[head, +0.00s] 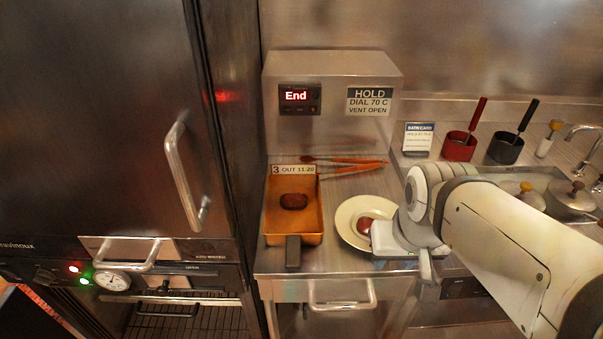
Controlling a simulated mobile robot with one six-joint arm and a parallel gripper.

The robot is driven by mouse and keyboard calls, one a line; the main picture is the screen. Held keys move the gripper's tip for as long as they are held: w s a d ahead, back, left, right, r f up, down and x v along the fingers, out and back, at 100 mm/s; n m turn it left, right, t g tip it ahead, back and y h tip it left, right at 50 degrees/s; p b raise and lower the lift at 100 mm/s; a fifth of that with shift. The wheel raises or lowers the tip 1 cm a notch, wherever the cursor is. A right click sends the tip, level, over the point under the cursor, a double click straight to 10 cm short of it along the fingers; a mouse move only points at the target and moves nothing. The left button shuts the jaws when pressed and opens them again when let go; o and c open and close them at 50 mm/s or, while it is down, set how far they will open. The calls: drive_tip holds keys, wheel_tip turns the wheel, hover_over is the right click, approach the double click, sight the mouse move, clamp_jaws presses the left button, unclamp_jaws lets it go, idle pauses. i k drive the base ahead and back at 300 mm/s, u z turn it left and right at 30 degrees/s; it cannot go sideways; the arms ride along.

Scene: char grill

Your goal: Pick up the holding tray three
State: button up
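The holding tray three (293,226) is an orange-brown rectangular pan on the steel counter, left of the middle of the head view. A card (294,170) reading "3 OUT 11:20" stands at its back edge. One dark brown piece of food (294,201) lies inside it. Its dark handle (293,252) points toward the counter's front edge. My gripper (388,241) is to the right of the tray, apart from it, over the right side of a pale plate. Its fingers cannot be made out, so whether it is open or shut is unclear.
The plate (346,226) holds another brown piece, partly covered by my arm. Tongs (345,161) with orange-brown arms lie behind the plate. A steel box (330,72) showing "End" stands behind the tray. A tall steel cabinet (100,110) closes off the left. Red and black pots (459,147) stand at right.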

sight(293, 229)
drive_tip(key=z, duration=2.1)
drive_tip(key=k, duration=1.75)
drive_tip(key=u, duration=0.95)
drive_tip(key=i, duration=0.95)
drive_tip(key=u, duration=0.05)
